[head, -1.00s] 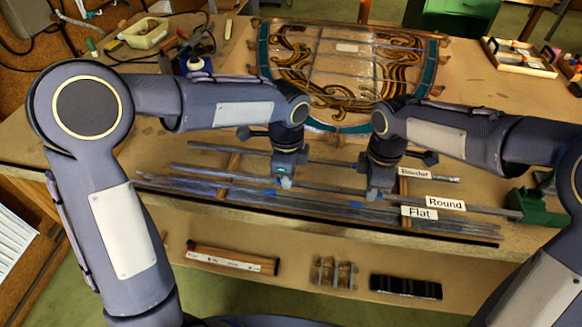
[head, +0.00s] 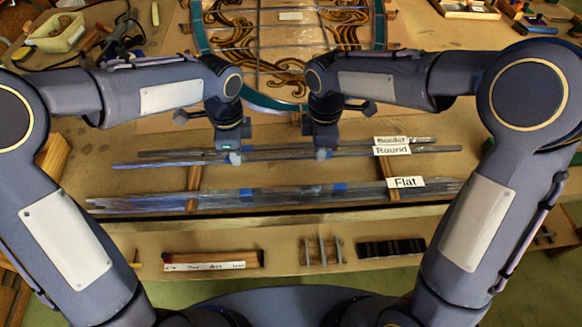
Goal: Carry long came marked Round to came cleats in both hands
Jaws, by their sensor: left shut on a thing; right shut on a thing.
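The long grey came marked Round (head: 280,154) runs left to right across the bench. Its white tag (head: 393,150) is near its right end. My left gripper (head: 231,157) is shut on it left of the middle, and my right gripper (head: 321,154) is shut on it right of the middle. The fingertips hide short parts of it. Two wooden crosspieces (head: 193,187) lie beneath the cames; I cannot tell whether these are the cleats.
A bundle of cames tagged Flat (head: 406,182) lies nearer the bench's front edge. The leaded panel (head: 283,62) is behind my grippers. A lower shelf holds a red-ended box (head: 213,261), a small rack (head: 323,250) and a black block (head: 391,248).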

